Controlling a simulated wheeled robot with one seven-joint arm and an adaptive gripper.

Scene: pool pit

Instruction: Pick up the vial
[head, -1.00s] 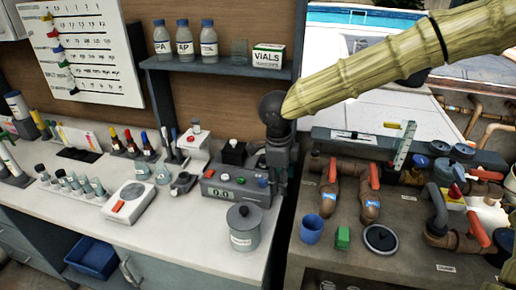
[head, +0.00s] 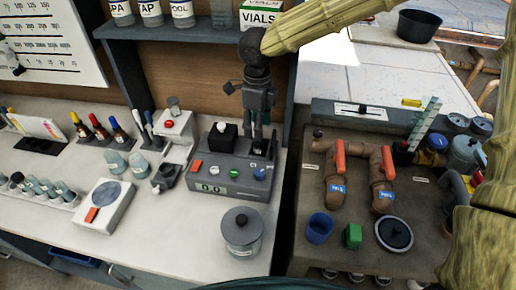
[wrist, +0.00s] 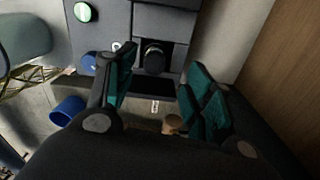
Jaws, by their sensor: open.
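A dark round cap (wrist: 153,57), which looks like the top of the vial, shows in the wrist view in a dark recess of the grey meter. Its body is hidden, so I cannot be sure it is the vial. My gripper (head: 262,148) points down over the right rear of the grey meter (head: 217,190). In the wrist view my gripper (wrist: 152,95) has its green-padded fingers spread apart, with nothing held. The cap lies beyond the fingertips, near the middle of the gap. My gripper hides this spot in the head view.
Several small capped vials (head: 42,190) stand in a rack at the left. A lidded grey pot (head: 242,232) stands in front of the meter. A shelf (head: 185,28) hangs behind. Pipes (head: 335,185) and a blue cup (head: 319,228) are on the right-hand bench.

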